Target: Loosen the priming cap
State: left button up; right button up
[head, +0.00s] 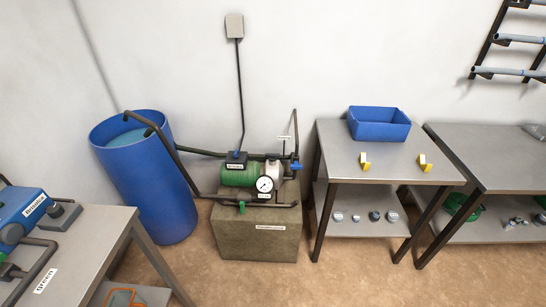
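A pump with a green motor (235,178) stands on a concrete block (258,238) near the middle of the head view. A round white gauge (265,184) is at the pump's front right, and a pale pump body (272,170) is beside the motor. A priming cap cannot be made out for certain; the small fittings on top of the pump are too small to tell apart. Neither of my grippers shows in the head view.
A blue water barrel (150,190) stands left of the pump, with dark pipes between them. A grey table (385,150) with a blue bin (379,124) is to the right. A bench (100,235) is at front left. Open floor (300,285) lies in front.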

aim_at(272, 158)
jog(key=i+l+u, duration=0.25)
jog(key=i+l, duration=1.5)
